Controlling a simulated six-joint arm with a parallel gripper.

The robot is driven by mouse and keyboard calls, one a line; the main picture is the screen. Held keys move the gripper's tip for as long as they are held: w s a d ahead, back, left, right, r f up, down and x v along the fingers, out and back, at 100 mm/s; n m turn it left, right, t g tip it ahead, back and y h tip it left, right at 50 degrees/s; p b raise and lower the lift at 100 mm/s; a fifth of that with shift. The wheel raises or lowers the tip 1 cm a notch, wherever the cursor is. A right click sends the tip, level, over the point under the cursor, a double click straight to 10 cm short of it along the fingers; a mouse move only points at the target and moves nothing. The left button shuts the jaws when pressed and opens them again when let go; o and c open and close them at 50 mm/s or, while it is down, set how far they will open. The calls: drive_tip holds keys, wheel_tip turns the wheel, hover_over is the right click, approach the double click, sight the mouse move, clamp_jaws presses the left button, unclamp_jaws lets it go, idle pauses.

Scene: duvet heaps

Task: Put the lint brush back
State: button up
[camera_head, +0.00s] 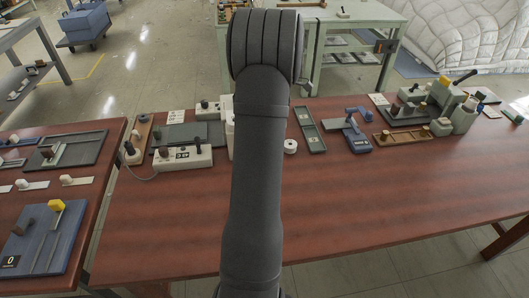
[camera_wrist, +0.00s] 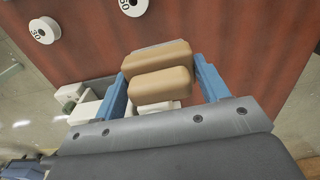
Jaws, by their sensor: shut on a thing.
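In the wrist view, my gripper (camera_wrist: 160,72) has its two blue fingers on either side of a tan, wood-coloured piece with rounded edges. I take this piece to be the lint brush (camera_wrist: 160,86). It shows as two tan blocks, one behind the other, and spans the gap between the fingers. My gripper is shut on it, over the reddish-brown table (camera_wrist: 255,45). In the head view, my dark arm hides the gripper and the brush. I cannot make out a holder or empty place for the brush.
White numbered spools (camera_wrist: 43,30) lie near the table edge in the wrist view. In the head view, a switch box (camera_head: 183,157), a green tray (camera_head: 311,130), a blue device (camera_head: 356,140) and a brown rack (camera_head: 402,136) line the table's far side. The front right is clear.

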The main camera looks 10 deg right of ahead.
drive_tip(key=s+d+f, duration=0.4)
drive_tip(key=f, duration=0.1)
drive_tip(key=w+a+f, duration=0.4)
drive_tip(key=w+a, duration=0.1)
drive_tip(key=w+a+f, duration=0.2)
drive_tip(key=a, duration=0.1)
drive_tip(key=shift+w+f, duration=0.25)
drive_tip(key=shift+w, duration=0.1)
drive_tip(key=shift+f, duration=2)
drive_tip(key=shift+f, duration=0.1)
drive_tip(key=o, duration=1.1)
wheel_tip(320, 180, up, 12)
drive_tip(key=shift+r, duration=0.1)
